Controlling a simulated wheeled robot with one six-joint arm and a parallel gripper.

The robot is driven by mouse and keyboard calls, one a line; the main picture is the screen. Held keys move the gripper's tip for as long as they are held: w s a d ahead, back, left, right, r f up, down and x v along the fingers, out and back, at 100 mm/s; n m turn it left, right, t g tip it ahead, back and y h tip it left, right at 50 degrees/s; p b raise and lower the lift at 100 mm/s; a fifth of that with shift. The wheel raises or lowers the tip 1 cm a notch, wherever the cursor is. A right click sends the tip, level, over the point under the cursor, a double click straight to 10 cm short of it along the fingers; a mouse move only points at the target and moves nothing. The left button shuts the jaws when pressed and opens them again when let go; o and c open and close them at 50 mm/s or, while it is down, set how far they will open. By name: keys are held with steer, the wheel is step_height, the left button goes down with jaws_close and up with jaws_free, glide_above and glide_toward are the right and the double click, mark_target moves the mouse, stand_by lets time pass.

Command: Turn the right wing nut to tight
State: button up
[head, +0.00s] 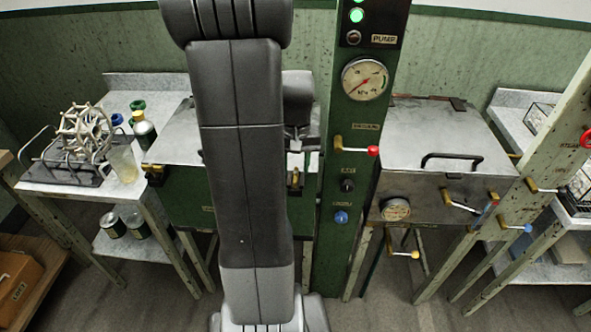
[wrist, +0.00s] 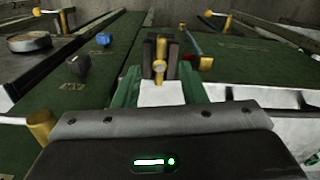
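The right wing nut (head: 295,179) is a small brass piece at the front edge of the green basin's grey lid, just right of my arm in the head view. My gripper (wrist: 160,54) reaches down to it from above. In the wrist view the brass nut (wrist: 159,67) stands between two dark upright pieces, close to both. Whether they press on it does not show clearly. My arm hides the middle of the lid (head: 178,137).
A green pillar right of the nut carries a pressure gauge (head: 365,79), a red-tipped lever (head: 357,148) and a blue knob (head: 341,217). A second lidded basin (head: 430,140) stands further right.

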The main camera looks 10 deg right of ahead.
mark_target(296, 177)
steer(key=shift+f, duration=1.35)
steer(key=shift+c, duration=0.5)
jaws_close()
